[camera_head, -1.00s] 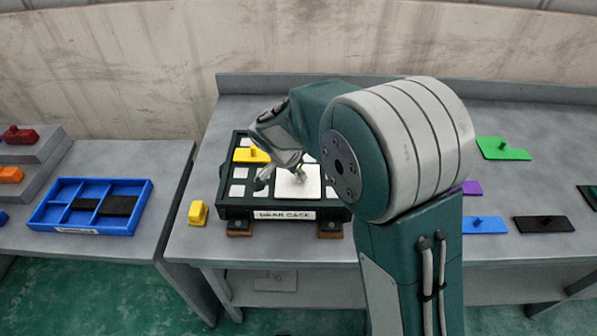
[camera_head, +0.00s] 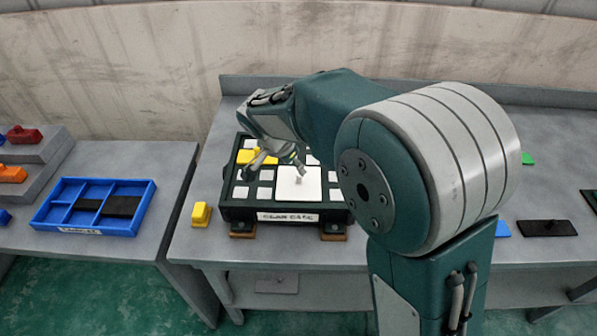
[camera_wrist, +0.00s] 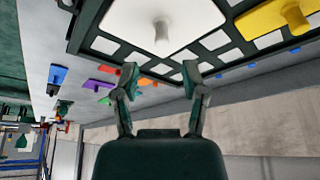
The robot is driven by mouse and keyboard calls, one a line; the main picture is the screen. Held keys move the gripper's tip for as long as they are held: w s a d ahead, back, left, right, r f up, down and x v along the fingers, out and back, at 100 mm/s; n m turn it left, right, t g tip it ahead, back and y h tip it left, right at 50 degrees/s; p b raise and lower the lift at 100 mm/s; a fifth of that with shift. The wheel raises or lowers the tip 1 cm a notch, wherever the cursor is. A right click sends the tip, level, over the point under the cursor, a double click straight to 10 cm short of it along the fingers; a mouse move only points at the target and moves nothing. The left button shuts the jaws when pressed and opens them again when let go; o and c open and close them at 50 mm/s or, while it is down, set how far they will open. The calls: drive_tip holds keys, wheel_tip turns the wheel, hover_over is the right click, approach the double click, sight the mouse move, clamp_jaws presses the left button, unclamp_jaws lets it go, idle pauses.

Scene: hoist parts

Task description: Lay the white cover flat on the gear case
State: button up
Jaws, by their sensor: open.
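The white cover (camera_head: 297,186) lies flat on top of the gear case (camera_head: 240,212), toward its front and middle, with its small knob up. It also shows in the wrist view (camera_wrist: 190,22), close to the fingers. My gripper (camera_head: 279,163) is open and empty, just behind and left of the cover, above the case. In the wrist view my gripper (camera_wrist: 160,85) has its two fingers apart with nothing between them. My arm hides the right side of the case.
A yellow cover (camera_head: 247,157) lies on the case's back left. A yellow block (camera_head: 201,214) stands left of the case. A blue divided tray (camera_head: 145,208) is on the left table. Black (camera_head: 546,229) and green (camera_head: 527,158) plates lie at right.

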drive_tip(key=v, duration=0.6)
drive_tip(key=s+d+r+n+y, duration=0.2)
drive_tip(key=s+d+r+n, duration=0.3)
drive_tip(key=s+d, duration=0.55)
drive_tip(key=s+d+n+t, duration=0.1)
drive_tip(key=s+d+n, duration=0.1)
drive_tip(key=s, duration=0.4)
drive_tip(key=s+d+n+t+y, duration=0.1)
drive_tip(key=s+d+n, duration=0.1)
drive_tip(key=s+d, duration=0.3)
drive_tip(key=shift+s+d, duration=0.3)
drive_tip(key=shift+s, duration=0.2)
drive_tip(key=shift+r, duration=0.2)
